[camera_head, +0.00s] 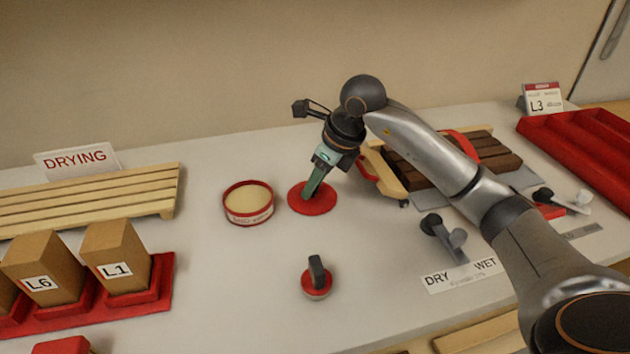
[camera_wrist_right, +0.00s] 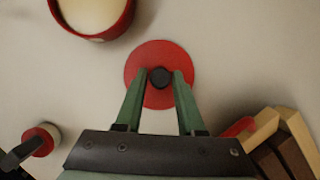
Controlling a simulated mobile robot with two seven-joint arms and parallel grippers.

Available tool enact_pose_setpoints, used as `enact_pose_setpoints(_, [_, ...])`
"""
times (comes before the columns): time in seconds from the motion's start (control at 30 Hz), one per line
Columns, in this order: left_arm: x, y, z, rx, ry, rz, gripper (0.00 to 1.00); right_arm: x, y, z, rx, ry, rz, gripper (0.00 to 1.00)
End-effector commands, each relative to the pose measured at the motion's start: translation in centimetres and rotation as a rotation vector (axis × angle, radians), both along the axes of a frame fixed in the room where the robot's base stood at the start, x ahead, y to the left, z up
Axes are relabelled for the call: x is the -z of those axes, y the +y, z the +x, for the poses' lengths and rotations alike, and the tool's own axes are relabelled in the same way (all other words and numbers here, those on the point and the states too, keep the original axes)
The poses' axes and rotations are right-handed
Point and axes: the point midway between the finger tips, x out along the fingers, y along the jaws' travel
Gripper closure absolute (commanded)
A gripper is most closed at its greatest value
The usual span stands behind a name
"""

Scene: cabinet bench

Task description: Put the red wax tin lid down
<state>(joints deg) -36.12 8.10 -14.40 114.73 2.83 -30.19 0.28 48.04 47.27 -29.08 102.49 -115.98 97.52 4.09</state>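The red wax tin lid (camera_head: 318,206) is a flat red disc with a small black knob, right of the open wax tin (camera_head: 248,206). It is level, at or very near the bench top; I cannot tell whether it touches. My right gripper (camera_head: 308,194) points down over it. In the right wrist view, the green fingertips (camera_wrist_right: 160,78) sit close against both sides of the knob, with the lid (camera_wrist_right: 158,52) beneath them. The tin (camera_wrist_right: 128,30) is red with pale wax inside and stands apart from the lid. My left gripper is not in view.
A red-based tool with a dark handle (camera_head: 317,283) stands in front of the lid. Wooden pieces (camera_head: 490,150) lie to the right. A drying rack (camera_head: 80,200) and labelled blocks (camera_head: 120,262) are at left. Bare bench lies between.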

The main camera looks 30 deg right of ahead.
Motion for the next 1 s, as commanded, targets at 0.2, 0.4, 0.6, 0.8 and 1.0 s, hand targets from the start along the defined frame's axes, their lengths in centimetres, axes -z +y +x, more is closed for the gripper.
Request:
enact_pose_setpoints(0.2, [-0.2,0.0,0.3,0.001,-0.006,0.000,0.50,0.0,0.0,0.0,0.000,0.001,0.000,0.40])
enact_pose_setpoints(0.4, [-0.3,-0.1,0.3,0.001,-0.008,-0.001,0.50,-0.1,0.0,0.0,0.000,0.001,0.000,0.40])
enact_pose_setpoints(0.6, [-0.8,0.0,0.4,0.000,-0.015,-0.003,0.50,-1.8,-0.3,-0.3,0.001,-0.004,-0.001,0.40])
enact_pose_setpoints(0.8, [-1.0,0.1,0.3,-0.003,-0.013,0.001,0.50,-5.8,-1.1,-1.8,0.002,-0.007,-0.002,0.40])
enact_pose_setpoints(1.0, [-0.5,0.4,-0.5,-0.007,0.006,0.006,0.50,-9.4,-1.8,-3.2,0.002,-0.003,-0.001,0.40])
